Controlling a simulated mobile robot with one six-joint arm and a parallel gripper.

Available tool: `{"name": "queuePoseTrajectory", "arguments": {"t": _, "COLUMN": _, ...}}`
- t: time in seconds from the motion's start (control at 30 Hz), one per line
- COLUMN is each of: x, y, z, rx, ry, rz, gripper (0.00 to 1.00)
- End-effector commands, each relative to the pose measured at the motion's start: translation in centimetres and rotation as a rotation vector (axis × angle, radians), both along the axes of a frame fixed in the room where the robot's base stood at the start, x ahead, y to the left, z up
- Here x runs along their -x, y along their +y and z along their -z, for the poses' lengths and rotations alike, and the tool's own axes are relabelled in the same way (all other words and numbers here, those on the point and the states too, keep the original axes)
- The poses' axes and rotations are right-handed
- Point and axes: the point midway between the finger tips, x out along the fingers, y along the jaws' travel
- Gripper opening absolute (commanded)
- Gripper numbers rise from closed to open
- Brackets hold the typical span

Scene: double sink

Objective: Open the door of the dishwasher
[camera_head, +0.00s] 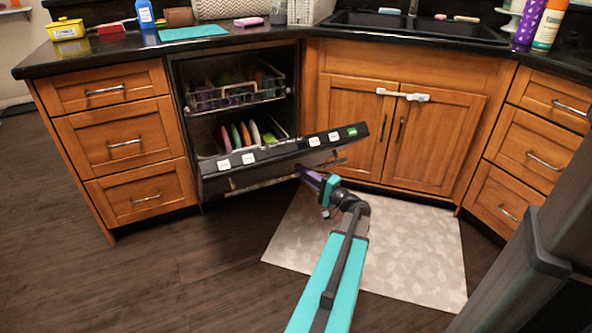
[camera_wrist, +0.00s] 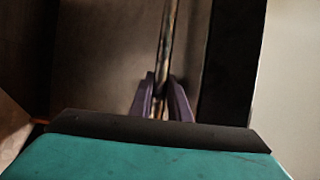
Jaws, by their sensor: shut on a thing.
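The dishwasher door (camera_head: 284,161) is partly open, tilted outward and down, with its dark panel edge and light buttons facing up. The upper rack (camera_head: 235,94) and the lower rack with colored plates show inside the dishwasher. My gripper (camera_head: 312,178) is at the right part of the door's front, by the handle bar (camera_head: 262,181). In the wrist view, the purple fingers of my gripper (camera_wrist: 161,98) are shut on the handle bar (camera_wrist: 168,40), which runs between them. The gripper hides part of the handle's right end.
A light patterned mat (camera_head: 400,245) lies on the floor below the sink cabinet. Wooden drawers (camera_head: 124,145) stand left of the dishwasher, and cabinet doors (camera_head: 425,135) with a white latch stand right. The dark floor (camera_head: 190,260) in front of the dishwasher is clear.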

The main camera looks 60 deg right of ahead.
Motion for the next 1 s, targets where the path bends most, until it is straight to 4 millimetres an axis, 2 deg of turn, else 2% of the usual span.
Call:
{"name": "queuePoseTrajectory", "arguments": {"t": 0.03, "x": 1.0, "y": -0.4, "z": 1.1, "rx": -0.003, "ry": 0.000, "rz": 0.025, "gripper": 0.00}}
{"name": "queuePoseTrajectory", "arguments": {"t": 0.57, "x": 5.2, "y": 2.2, "z": 8.3, "rx": -0.005, "ry": 0.001, "rz": 0.029, "gripper": 0.00}}
{"name": "queuePoseTrajectory", "arguments": {"t": 1.0, "x": 8.5, "y": 4.3, "z": 16.9, "rx": -0.007, "ry": 0.004, "rz": 0.031, "gripper": 0.00}}
